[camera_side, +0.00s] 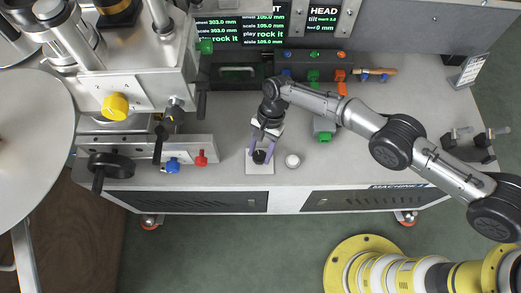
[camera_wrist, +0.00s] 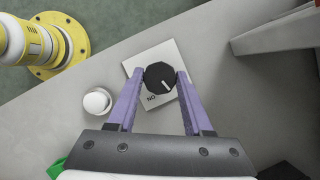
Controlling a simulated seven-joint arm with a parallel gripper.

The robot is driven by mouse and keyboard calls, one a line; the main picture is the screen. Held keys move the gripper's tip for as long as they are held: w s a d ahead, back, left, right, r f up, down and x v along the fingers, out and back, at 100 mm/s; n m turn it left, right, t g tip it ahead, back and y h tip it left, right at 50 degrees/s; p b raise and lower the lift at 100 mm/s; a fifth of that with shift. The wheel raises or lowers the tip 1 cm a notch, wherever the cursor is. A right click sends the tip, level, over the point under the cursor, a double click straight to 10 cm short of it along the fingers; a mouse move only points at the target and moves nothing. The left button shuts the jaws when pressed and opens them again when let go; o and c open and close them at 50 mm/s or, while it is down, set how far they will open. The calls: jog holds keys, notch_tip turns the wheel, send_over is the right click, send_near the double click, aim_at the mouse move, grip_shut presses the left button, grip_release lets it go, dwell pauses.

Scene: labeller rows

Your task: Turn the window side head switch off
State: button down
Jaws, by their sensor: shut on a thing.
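A black rotary knob (camera_wrist: 160,77) sits on a white square plate (camera_wrist: 136,62) on the grey machine top. The knob has a white pointer mark that points to the lower right in the wrist view. Black letters reading "NO" show on the plate below the knob; other lettering is hidden or too small to read. My gripper (camera_wrist: 159,80) has two purple fingers, one on each side of the knob, shut on it. In the side view the knob (camera_side: 259,158) and my gripper (camera_side: 260,151) are at the front edge of the top.
A white round button (camera_side: 292,161) stands just right of the plate. Red and blue knobs are on the rail at left. Screens with green text (camera_side: 238,29) stand at the back.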

jog(key=shift+c, duration=1.5)
grip_release()
jog(key=v, duration=1.3)
jog(key=shift+w+r, duration=0.2)
jog(key=shift+r, duration=0.1)
jog(key=shift+d, duration=0.15)
